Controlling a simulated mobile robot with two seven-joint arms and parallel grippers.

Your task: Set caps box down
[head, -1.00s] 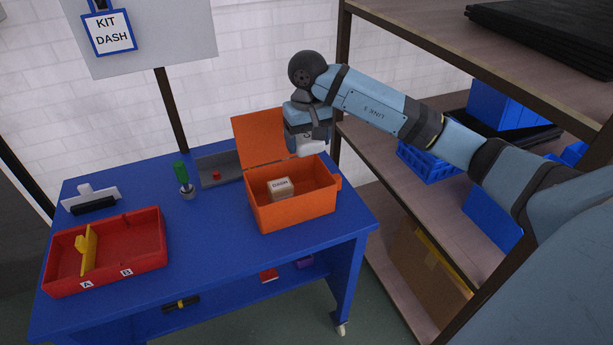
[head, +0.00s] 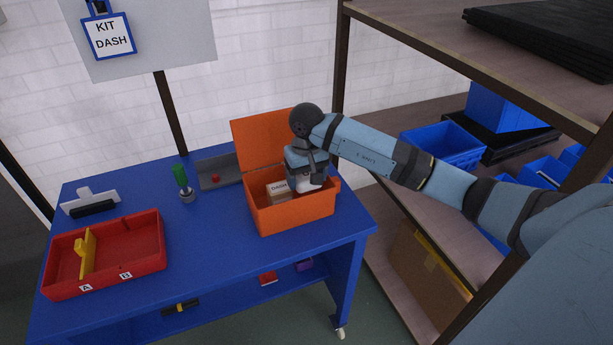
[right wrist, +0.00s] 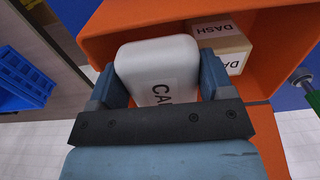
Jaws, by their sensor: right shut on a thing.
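Whether the caps box touches the bin floor is hidden. My left gripper is not in view.
The orange bin stands on a blue cart (head: 200,240), its lid (head: 262,140) raised at the back. A red tray (head: 135,250) with a yellow part, a green-handled tool (head: 182,180) and a grey tray (head: 220,172) are to the left. A shelf (head: 440,250) stands at the right.

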